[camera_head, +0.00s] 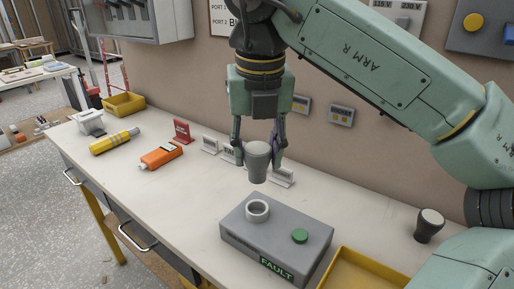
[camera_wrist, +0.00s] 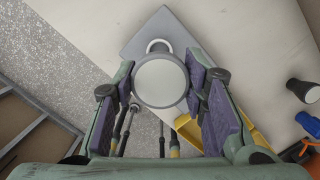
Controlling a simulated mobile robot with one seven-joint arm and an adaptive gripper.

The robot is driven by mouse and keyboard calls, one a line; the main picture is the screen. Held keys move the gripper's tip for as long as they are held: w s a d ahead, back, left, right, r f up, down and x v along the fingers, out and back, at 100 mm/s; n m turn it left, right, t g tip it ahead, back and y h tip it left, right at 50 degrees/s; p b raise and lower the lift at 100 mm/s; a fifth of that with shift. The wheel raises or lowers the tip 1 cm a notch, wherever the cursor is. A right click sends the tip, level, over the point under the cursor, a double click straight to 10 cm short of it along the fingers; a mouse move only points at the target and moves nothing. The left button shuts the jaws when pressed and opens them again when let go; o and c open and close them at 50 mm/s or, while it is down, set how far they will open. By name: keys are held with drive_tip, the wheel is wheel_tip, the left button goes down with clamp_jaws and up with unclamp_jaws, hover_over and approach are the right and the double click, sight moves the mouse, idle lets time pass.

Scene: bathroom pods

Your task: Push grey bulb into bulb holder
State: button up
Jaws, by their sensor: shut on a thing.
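The grey bulb (camera_head: 258,160) is upright between the fingers of my gripper (camera_head: 259,150), which is shut on it. In the wrist view the bulb's round pale top (camera_wrist: 160,83) sits between the two finger pads of my gripper (camera_wrist: 161,98). The bulb holder (camera_head: 257,209) is a white ring on the top left of a grey box (camera_head: 276,240) with a green button and a FAULT label. The bulb is above the ring and apart from it. In the wrist view the ring (camera_wrist: 158,46) is partly hidden behind the bulb.
A dark bulb with a pale top (camera_head: 429,225) stands on the right of the bench. A yellow tray (camera_head: 350,262) is right of the box. An orange device (camera_head: 161,156) and a yellow cylinder (camera_head: 114,141) lie at the left. Small label stands (camera_head: 281,177) are behind the gripper.

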sight(257, 177)
drive_tip(key=shift+f+b, duration=2.2)
drive_tip(key=shift+f, duration=0.7)
drive_tip(key=shift+f+b, duration=1.2)
drive_tip(key=shift+f, duration=0.45)
drive_tip(key=o, duration=1.2)
drive_tip(key=shift+o, duration=0.2)
drive_tip(key=shift+s+r, duration=0.2)
drive_tip(key=shift+r, duration=1.05)
drive_tip(key=shift+s+r, duration=0.15)
drive_tip(key=shift+r, duration=1.1)
drive_tip(key=shift+s+r, duration=0.2)
drive_tip(key=shift+r, duration=1.05)
